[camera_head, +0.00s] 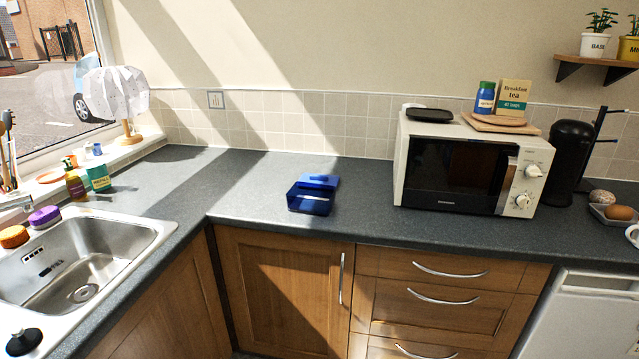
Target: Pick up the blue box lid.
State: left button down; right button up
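A dark blue open box (308,203) sits on the grey counter, left of the microwave and near the front edge. Its brighter blue lid (319,181) shows at the back of the box, with a small raised part on top. I cannot tell whether the lid rests on the box's rear edge or lies on the counter behind it. Neither of my grippers is in view.
The white microwave (468,165) stands to the right, with a tea box (513,97) and a jar (484,97) on top. The steel sink (85,260) is at the left. The grey counter (250,185) around the blue box is clear.

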aim_at(314, 178)
jog(key=i+l+u, duration=0.1)
jog(key=i+l, duration=0.6)
jog(key=u, duration=1.55)
